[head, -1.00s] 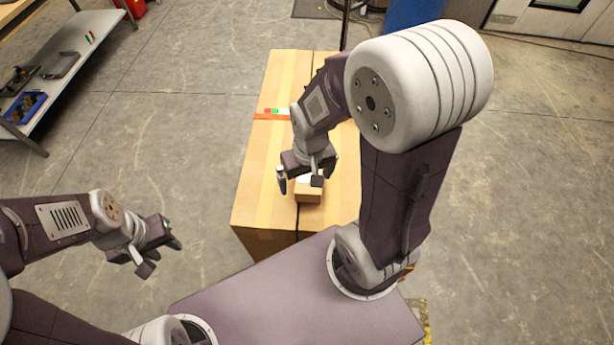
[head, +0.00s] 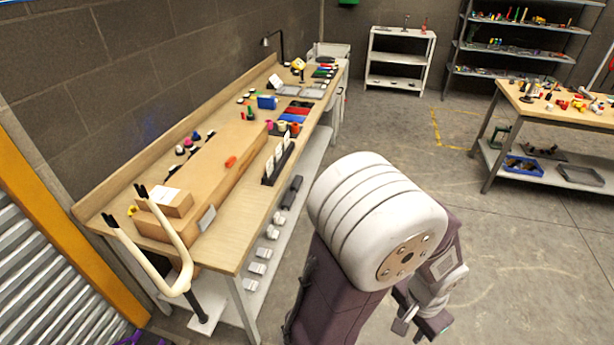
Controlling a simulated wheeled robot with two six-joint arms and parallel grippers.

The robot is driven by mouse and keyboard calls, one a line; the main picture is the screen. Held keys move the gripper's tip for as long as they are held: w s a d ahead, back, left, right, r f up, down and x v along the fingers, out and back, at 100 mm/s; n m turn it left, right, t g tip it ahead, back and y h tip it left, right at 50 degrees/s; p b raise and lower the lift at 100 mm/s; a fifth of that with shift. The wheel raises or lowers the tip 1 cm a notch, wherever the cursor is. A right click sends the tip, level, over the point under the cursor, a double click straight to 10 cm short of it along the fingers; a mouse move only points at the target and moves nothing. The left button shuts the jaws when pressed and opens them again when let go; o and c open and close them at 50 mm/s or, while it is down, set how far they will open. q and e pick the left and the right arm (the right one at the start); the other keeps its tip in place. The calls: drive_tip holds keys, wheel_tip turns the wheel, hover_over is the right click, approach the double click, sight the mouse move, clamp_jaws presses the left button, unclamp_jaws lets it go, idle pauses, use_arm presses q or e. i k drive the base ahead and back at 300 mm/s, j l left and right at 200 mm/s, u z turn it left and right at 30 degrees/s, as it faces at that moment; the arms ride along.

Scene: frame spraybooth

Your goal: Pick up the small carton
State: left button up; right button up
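A small brown carton with a white label (head: 171,202) sits on top of a longer brown cardboard box (head: 158,229), at the near left end of the workbench. My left gripper (head: 421,328) is at the bottom of the head view, right of the bench and well apart from this carton. Its fingers look spread with nothing between them; part of it is close to the picture's edge.
The wooden workbench (head: 222,238) carries a long cardboard box (head: 215,170), a black rack (head: 277,160) and small coloured items. A cream U-shaped handle (head: 172,285) stands before its near end. A second table (head: 560,125) is at right, shelves are behind. The floor between is clear.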

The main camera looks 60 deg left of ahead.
sight(175, 202)
drive_tip(key=u, duration=0.45)
drive_tip(key=k+l+u, duration=0.1)
drive_tip(key=u, duration=0.35)
drive_tip(key=k+u, duration=0.1)
drive_tip(key=u, duration=0.3)
drive_tip(key=k+u, duration=0.1)
drive_tip(key=u, duration=0.8)
drive_tip(key=k+j+u, duration=0.1)
drive_tip(key=u, duration=0.35)
drive_tip(key=k+u, duration=0.1)
drive_tip(key=u, duration=0.3)
drive_tip(key=i+l+z, duration=0.35)
drive_tip(key=i, duration=0.25)
drive_tip(key=i+z, duration=0.3)
drive_tip(key=i, duration=0.3)
drive_tip(key=i+j, duration=0.15)
drive_tip(key=i+j+z, duration=0.1)
drive_tip(key=j, duration=0.25)
